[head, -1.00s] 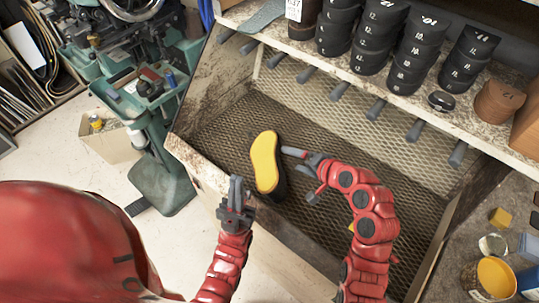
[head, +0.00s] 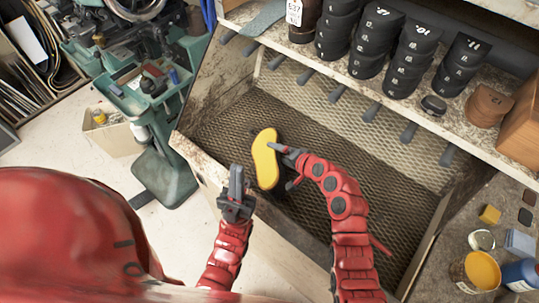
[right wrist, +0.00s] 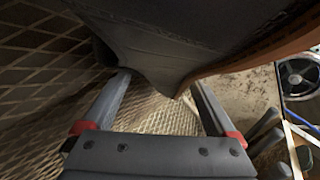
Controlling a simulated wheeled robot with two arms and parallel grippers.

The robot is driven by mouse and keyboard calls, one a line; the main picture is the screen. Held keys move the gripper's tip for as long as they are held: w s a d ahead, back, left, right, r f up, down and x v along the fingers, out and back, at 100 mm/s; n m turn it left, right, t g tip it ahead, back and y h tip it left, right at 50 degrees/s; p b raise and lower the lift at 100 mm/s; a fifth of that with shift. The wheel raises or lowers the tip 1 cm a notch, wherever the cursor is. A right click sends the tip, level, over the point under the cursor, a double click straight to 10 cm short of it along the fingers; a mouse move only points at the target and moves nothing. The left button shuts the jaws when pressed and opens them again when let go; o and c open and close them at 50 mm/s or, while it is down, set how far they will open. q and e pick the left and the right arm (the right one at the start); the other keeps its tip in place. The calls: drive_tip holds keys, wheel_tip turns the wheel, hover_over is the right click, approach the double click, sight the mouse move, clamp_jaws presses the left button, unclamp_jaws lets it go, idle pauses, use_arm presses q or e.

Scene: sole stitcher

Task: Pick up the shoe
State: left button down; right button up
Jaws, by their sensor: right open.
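The shoe (head: 265,160) shows its yellow sole in the head view, with a dark upper along its right side. It is tipped up inside the mesh-lined bin. My right gripper (head: 281,168) is open at the shoe's right side, one finger near the sole's upper right edge and the other lower by the dark upper. In the right wrist view the shoe's dark leather (right wrist: 165,40) fills the top, dipping between the open fingertips (right wrist: 160,82). Contact cannot be made out. My left gripper (head: 237,182) is left of the shoe, over the bin's front rim; its jaw gap is unclear.
The bin's mesh floor (head: 335,205) is open to the right of the shoe. Its front wall (head: 195,163) stands near my left gripper. A shelf (head: 400,107) with stacked black pieces and a row of pegs overhangs the back. Jars (head: 480,270) stand at the right.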

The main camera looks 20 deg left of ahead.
clamp_jaws()
idle(0.4)
drive_tip(key=shift+r, duration=0.1)
wheel_tip(320, 180, up, 9)
drive_tip(key=b, duration=0.3)
drive_tip(key=shift+b, duration=0.35)
drive_tip(key=shift+r, duration=0.45)
